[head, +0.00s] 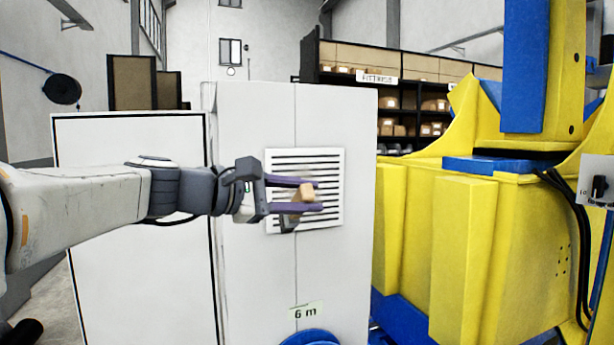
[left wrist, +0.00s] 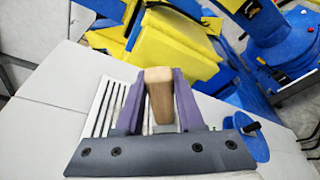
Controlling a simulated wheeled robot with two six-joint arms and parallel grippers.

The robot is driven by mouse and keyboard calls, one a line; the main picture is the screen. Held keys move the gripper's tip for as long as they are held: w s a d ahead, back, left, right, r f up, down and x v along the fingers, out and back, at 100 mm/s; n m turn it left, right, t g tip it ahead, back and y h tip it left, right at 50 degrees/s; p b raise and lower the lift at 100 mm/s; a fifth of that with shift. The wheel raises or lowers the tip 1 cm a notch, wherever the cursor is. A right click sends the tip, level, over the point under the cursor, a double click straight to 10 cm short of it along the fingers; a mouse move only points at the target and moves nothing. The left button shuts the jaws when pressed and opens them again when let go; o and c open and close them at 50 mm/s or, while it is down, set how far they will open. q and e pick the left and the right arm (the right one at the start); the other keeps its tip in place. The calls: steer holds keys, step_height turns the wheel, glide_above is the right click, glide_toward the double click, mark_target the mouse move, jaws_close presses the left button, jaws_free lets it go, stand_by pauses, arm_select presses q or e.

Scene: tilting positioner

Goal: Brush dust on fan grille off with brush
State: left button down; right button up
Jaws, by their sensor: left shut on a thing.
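The fan grille (head: 334,165) is a white square panel with dark horizontal slots on the front of a pale grey cabinet. It also shows in the left wrist view (left wrist: 100,110), partly hidden by my gripper. My left gripper (head: 308,195) has purple fingers and is in front of the grille. It is shut on the brush, whose wooden handle (left wrist: 158,90) sits between the fingers. In the head view the brush (head: 304,193) shows as a tan block with a darker part below it. I cannot tell whether the bristles touch the grille. No dust is clearly visible. My right gripper is not in view.
A white panel (head: 130,230) is on the left. Shelves with boxes (head: 405,100) stand behind.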

arm_select(q)
steer(key=shift+s+d+r, duration=0.15)
steer(key=shift+r, duration=0.4)
steer(key=shift+w+r+p, duration=0.1)
steer(key=shift+w+p, duration=0.25)
steer(key=shift+w, duration=0.1)
steer(key=w, duration=0.1)
steer(key=w+a+p, duration=0.1)
steer(key=w, duration=0.1)
steer(key=shift+w+p, duration=0.15)
steer(key=shift+p, duration=0.15)
steer(key=shift+w+a, duration=0.3)
steer(key=shift+w, duration=0.45)
steer(key=shift+w+a+p, duration=0.3)
steer(key=shift+w+p, duration=0.25)
steer(key=shift+w, duration=0.35)
